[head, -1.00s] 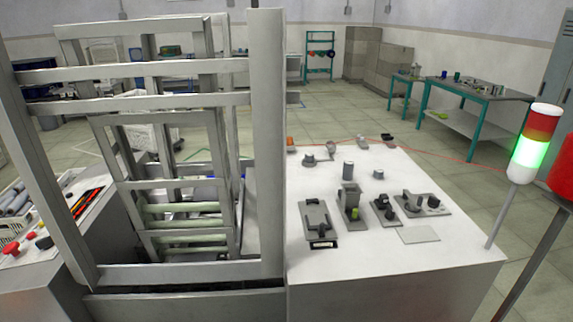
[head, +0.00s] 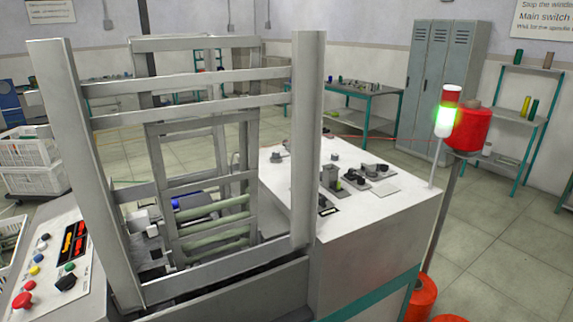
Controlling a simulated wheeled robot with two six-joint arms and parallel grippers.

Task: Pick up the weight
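No gripper of mine shows in the head view. The white machine table (head: 285,190) carries several small grey and dark parts. One is a grey upright block (head: 331,178) with a yellow-green piece at its foot. Dark fixtures (head: 372,171) sit to its right, and a small grey part (head: 277,157) lies near the far left edge. I cannot tell which of these is the weight, or whether it is in view. The frame post hides part of the tabletop.
A grey metal frame (head: 308,130) stands left of the tabletop. A control panel (head: 60,262) with buttons is at lower left. A lit signal tower (head: 445,112) and a red spool (head: 472,129) rise at the right. Floor is free at right, apart from orange-red spools (head: 421,297).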

